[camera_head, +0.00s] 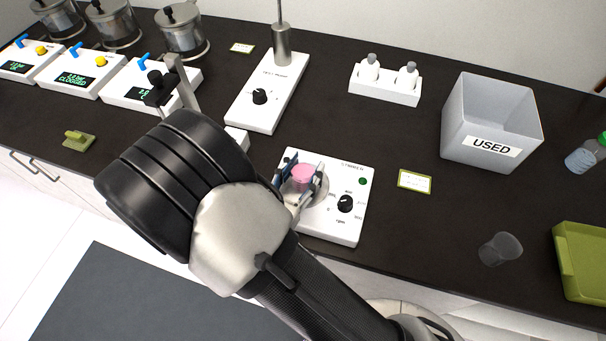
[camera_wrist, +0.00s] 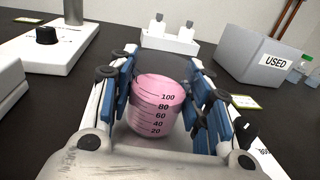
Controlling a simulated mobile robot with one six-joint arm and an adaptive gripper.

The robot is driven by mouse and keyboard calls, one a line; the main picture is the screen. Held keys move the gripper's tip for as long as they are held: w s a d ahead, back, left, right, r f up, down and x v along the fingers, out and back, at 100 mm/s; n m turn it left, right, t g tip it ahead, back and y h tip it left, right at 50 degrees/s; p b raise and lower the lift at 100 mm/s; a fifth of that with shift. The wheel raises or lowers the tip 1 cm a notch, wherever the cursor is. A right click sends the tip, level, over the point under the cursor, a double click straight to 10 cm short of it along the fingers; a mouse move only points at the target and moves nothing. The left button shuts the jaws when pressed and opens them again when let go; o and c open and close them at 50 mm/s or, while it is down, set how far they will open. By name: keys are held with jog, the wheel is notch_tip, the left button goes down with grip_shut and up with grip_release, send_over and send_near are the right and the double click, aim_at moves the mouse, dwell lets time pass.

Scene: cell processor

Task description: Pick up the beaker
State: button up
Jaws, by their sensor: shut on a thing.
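The beaker (camera_wrist: 158,108) holds pink contents and has a printed scale; it stands upright between the fingers in the wrist view. In the head view the beaker (camera_head: 303,177) is over the round plate of the white stirrer (camera_head: 343,238). I cannot tell whether its base touches the plate. My gripper (camera_head: 304,180) is shut on the beaker, with blue pads on both sides in the wrist view (camera_wrist: 166,108). My arm hides part of the stirrer's left side.
A grey USED bin (camera_head: 458,120), a white rack with two bottles (camera_head: 384,87) and a white stand (camera_head: 262,108) are behind. An empty clear cup (camera_head: 500,249) and a green tray (camera_head: 584,285) lie to the right. The counter between the stirrer and cup is mostly clear.

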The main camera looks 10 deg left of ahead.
jog(key=c, duration=0.3)
jog(key=shift+c, duration=0.2)
notch_tip(320, 180, up, 20)
jog(key=p, duration=0.7)
